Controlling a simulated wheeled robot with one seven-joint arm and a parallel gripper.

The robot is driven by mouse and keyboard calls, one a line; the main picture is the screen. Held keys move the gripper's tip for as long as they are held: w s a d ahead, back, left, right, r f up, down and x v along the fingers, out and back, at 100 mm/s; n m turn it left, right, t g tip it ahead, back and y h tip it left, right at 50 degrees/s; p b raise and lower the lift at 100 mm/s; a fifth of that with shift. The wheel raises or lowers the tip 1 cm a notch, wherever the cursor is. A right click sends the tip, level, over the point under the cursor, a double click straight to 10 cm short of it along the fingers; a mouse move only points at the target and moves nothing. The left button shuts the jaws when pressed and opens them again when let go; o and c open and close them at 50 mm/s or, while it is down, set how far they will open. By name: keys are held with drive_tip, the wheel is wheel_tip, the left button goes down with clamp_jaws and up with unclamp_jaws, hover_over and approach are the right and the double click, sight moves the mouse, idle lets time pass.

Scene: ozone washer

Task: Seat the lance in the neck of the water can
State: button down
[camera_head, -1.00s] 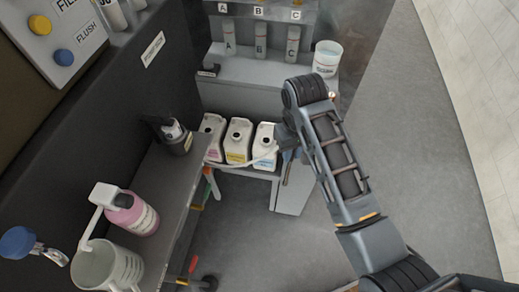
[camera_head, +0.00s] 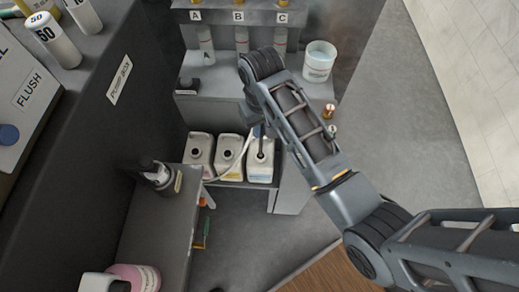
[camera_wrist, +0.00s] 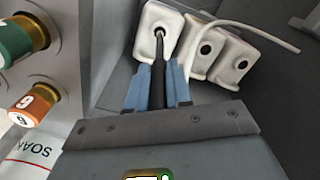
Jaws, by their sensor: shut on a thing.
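My gripper (camera_wrist: 158,88) is shut on the dark lance (camera_wrist: 158,66), which runs away from its blue fingers. The lance tip lines up with the dark neck opening of a white can (camera_wrist: 148,18); I cannot tell whether it is inside or just above. In the head view this can (camera_head: 260,174) is the right-hand one of three, and my gripper (camera_head: 257,131) is over it with the lance pointing down. Its label is too small to read, so I cannot confirm it is the water can. A pale hose (camera_head: 238,158) curves left from the lance.
Two similar cans, the middle one (camera_head: 229,163) and the left one (camera_head: 199,155), stand close beside it on a low shelf. A bench with a white tub (camera_head: 319,62) is behind.

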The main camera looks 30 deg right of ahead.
sight(261, 148)
wheel_tip(261, 148, down, 12)
drive_tip(key=shift+r+b, duration=0.15)
drive_tip(key=shift+b, duration=0.2)
drive_tip(key=c, duration=1)
unclamp_jaws()
drive_tip(key=shift+c, duration=0.2)
wheel_tip(261, 148, up, 12)
drive_tip(key=shift+p, duration=0.35)
